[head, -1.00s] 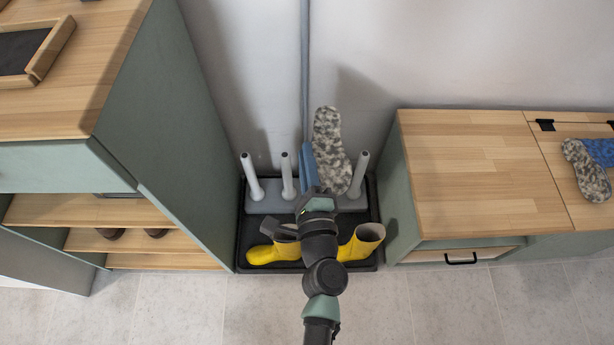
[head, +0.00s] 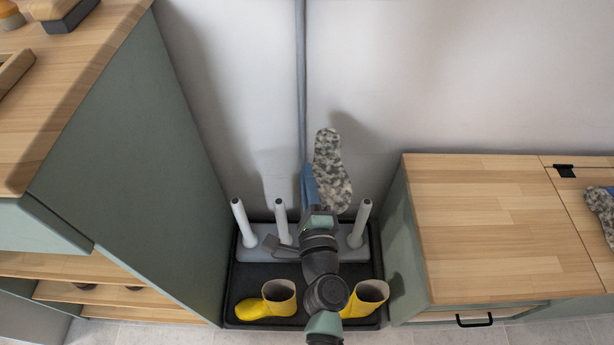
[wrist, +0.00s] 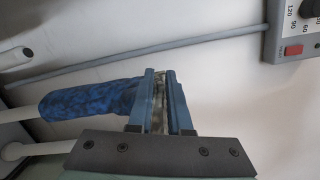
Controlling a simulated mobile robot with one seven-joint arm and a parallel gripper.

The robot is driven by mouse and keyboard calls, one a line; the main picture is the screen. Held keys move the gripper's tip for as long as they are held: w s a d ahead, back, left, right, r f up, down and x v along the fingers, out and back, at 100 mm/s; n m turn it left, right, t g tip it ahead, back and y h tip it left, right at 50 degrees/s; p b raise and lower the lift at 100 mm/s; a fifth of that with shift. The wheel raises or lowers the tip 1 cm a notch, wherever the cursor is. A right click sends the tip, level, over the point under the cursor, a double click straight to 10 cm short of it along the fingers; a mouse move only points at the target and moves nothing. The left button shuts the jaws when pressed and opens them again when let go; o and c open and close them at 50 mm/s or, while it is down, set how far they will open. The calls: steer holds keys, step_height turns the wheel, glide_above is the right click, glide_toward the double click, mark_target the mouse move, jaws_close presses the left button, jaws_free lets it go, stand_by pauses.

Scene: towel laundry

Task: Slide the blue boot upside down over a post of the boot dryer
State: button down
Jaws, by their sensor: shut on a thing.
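The blue boot is upside down in my gripper, its speckled grey sole (head: 331,170) facing up in the head view. In the wrist view its mottled blue shaft (wrist: 90,101) extends left from the blue fingers. My gripper (wrist: 162,100) is shut on the boot at its sole; it also shows in the head view (head: 310,190). The grey boot dryer (head: 264,230) has three posts in plain sight; the boot and my arm cover the space between the middle and right ones. In the wrist view a pale post (wrist: 20,115) meets the shaft's open end; I cannot tell whether it is inside.
Yellow boots (head: 266,300) stand on the black tray (head: 240,275) in front of the dryer. A tall green cabinet (head: 130,170) is on the left, a wood-topped bench (head: 480,220) on the right. Another speckled sole (head: 602,208) lies on the bench. A grey wall pipe (head: 301,80) runs behind.

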step_height(320, 180, down, 20)
steer(key=b, duration=1.9)
steer(key=shift+r, duration=0.15)
steer(key=c, duration=0.8)
jaws_free()
steer(key=shift+o, duration=0.2)
steer(key=shift+s, duration=0.1)
steer(key=s+d+p, duration=0.1)
steer(key=s, duration=1.1)
steer(key=shift+s+d+p, duration=0.3)
steer(key=shift+d, duration=0.1)
